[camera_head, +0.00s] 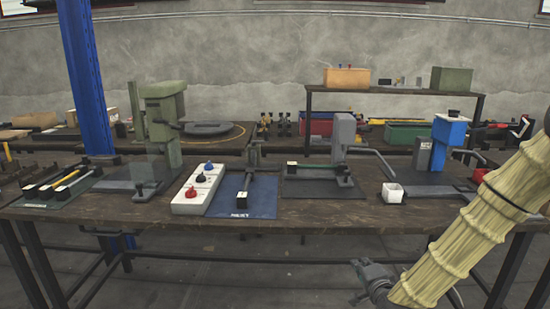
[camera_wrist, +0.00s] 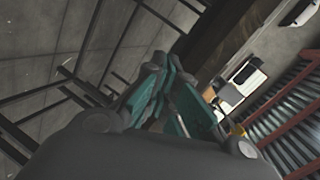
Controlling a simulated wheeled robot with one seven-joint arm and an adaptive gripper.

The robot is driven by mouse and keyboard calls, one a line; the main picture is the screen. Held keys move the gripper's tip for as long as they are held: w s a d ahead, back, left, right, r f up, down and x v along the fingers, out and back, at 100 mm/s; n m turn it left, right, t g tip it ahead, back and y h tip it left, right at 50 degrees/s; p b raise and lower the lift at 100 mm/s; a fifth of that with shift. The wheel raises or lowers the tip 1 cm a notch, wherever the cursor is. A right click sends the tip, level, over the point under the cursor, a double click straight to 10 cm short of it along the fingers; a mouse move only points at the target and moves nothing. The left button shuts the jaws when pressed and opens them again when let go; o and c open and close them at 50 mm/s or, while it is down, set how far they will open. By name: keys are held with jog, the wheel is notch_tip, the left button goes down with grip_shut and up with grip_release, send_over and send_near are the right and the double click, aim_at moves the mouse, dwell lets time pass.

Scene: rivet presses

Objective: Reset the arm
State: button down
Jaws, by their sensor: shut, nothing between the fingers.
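My arm in its pale yellow sleeve reaches in from the right edge of the head view, in front of the workbench. My gripper (camera_head: 374,284) hangs low at its lower end, below the bench top and apart from it. In the wrist view my gripper (camera_wrist: 172,85) shows its teal fingers close together, shut and empty. The wooden workbench (camera_head: 330,215) spans the head view. The fingertips are small and partly hidden by the wrist in the head view.
On the bench stand a green press (camera_head: 163,115), a grey press (camera_head: 344,135) and a blue press (camera_head: 448,140). The floor before the bench looks clear.

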jog(key=s+a+f+n+g, duration=0.2)
jog(key=s+f+n+g, duration=0.2)
jog(key=s+f, duration=0.75)
jog(key=s+a+f+n+g, duration=0.2)
jog(key=s+f+n+g, duration=0.2)
jog(key=s+f, duration=0.8)
jog(key=s+d+f+n+g, duration=0.1)
jog(key=s+f+n+g, duration=0.3)
jog(key=s, duration=0.7)
jog(key=s+f+n+g, duration=0.2)
jog(key=s+f, duration=0.3)
jog(key=s, duration=0.5)
notch_tip(320, 180, up, 16)
jog(key=p, duration=1.6)
jog(key=shift+s+d+g+h, duration=0.2)
jog(key=shift+s+g+h, duration=0.1)
jog(key=shift+s, duration=0.05)
jog(key=shift+f, duration=0.15)
